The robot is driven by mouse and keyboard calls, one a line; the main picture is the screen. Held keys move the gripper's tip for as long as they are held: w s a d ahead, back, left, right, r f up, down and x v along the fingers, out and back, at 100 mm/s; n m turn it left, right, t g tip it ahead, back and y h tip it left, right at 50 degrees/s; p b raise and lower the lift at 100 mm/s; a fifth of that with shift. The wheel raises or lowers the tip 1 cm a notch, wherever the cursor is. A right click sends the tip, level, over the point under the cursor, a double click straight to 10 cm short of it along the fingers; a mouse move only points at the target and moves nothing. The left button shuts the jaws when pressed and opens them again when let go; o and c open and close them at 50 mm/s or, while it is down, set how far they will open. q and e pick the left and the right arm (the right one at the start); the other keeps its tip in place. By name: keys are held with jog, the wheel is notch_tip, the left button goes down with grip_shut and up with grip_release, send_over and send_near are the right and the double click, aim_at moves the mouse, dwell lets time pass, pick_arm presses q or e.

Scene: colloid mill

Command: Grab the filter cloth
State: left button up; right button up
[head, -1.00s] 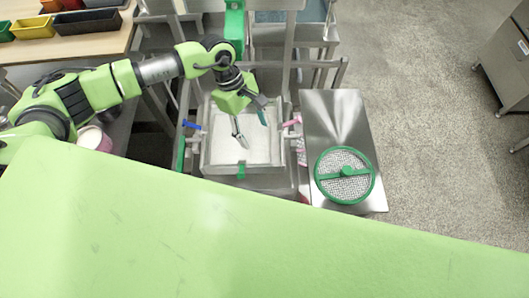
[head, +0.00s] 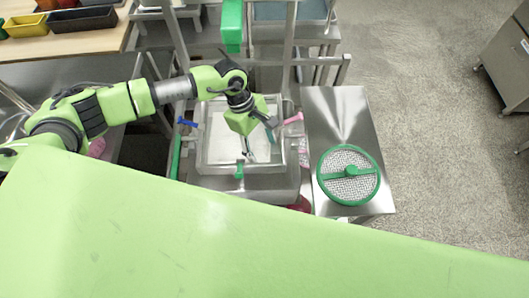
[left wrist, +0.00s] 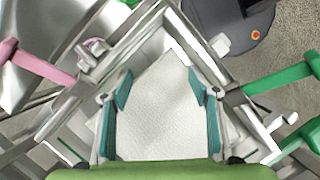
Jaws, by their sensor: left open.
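The white filter cloth (head: 222,147) lies flat inside a square metal frame (head: 203,170), in the middle of the head view. It also fills the middle of the left wrist view (left wrist: 160,120), with a fine texture. My left gripper (head: 260,144) is over the right part of the cloth, pointing down. Its two teal-padded fingers (left wrist: 160,84) are apart, with cloth visible between and below them and nothing held. Whether the fingertips touch the cloth cannot be told. My right gripper is not in view.
Blue (head: 187,122), pink (head: 292,118) and green (head: 239,170) clamp handles stand around the frame. A round green-rimmed mesh screen (head: 340,188) lies on the metal table (head: 335,110) to the right. Coloured bins (head: 82,19) sit on a wooden table at the upper left. Open floor lies to the right.

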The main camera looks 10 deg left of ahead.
pick_arm(q)
jog(key=shift+f, duration=0.1)
jog(key=shift+f, duration=0.15)
jog(key=shift+s, duration=0.1)
jog(key=c, duration=0.6)
grip_shut()
dwell(0.6)
notch_tip(320, 180, up, 12)
jog(key=p, duration=0.6)
